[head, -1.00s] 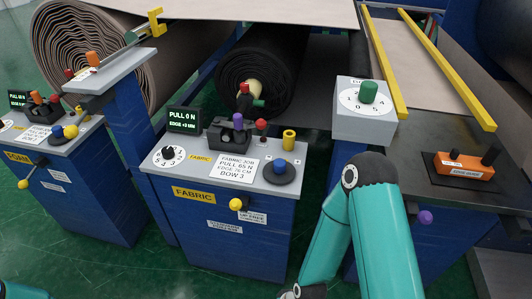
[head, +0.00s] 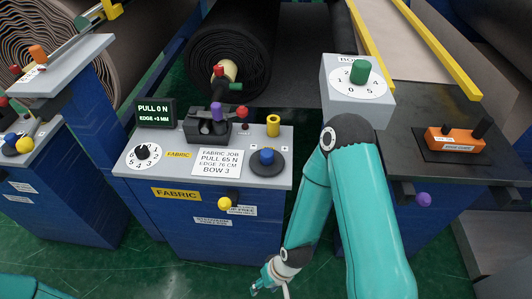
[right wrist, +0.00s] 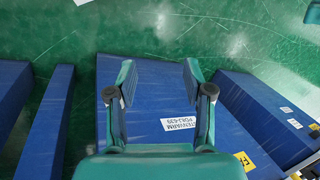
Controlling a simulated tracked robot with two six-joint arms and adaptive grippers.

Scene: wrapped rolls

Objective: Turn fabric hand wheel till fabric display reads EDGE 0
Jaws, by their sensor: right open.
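The fabric console (head: 225,225) is a blue cabinet with a grey top. Its fabric display (head: 156,113) reads PULL 0 N and EDGE +3 MM. A dark round disc with a blue knob (head: 266,157), which looks like the hand wheel, lies flat at the right of the top. My right gripper (head: 270,279) is low in front of the cabinet, below the top and apart from the wheel. In the right wrist view my right gripper (right wrist: 163,92) is open with nothing between its fingers, facing a blue cabinet surface. My left gripper is out of view.
A numbered dial (head: 143,153), a purple-tipped lever (head: 216,112) and a yellow post (head: 273,124) share the console top. A yellow knob (head: 225,203) sticks out in front. A grey box with a green knob (head: 360,72) stands at right. A dark roll (head: 228,50) lies behind.

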